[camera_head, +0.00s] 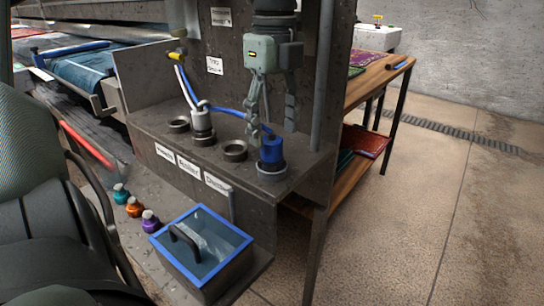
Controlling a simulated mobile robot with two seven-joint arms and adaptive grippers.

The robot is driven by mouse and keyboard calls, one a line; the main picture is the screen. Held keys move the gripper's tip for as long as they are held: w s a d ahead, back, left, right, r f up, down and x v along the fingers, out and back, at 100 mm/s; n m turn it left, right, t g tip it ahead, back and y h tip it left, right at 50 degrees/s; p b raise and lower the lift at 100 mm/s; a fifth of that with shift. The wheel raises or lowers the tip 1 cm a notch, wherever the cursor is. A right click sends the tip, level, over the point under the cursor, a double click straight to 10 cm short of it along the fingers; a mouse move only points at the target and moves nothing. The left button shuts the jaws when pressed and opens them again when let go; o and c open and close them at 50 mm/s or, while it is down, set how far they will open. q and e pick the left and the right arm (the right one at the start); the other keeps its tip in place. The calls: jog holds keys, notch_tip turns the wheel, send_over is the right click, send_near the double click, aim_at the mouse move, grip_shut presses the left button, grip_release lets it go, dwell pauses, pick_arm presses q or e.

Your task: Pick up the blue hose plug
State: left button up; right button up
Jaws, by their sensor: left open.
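The blue hose plug (271,152) stands upright in the rightmost round socket (272,173) of the grey metal ledge. A blue hose (232,113) runs to its top from the left. My left gripper (271,128) hangs from above, pointing down over the plug. It is open, with one finger on the left and one on the right of the plug's top. I cannot tell whether either finger touches it. My right gripper is not in view.
Labels line the ledge front. Below are a blue-rimmed box (202,248) and three small bottles (135,207). A post (322,75) rises close right of the gripper, before a wooden shelf table (372,80).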

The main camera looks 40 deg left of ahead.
aim_at(272, 139)
pick_arm(q)
jog(key=shift+s+a+f, duration=0.1)
jog(key=shift+f, duration=1.85)
grip_shut()
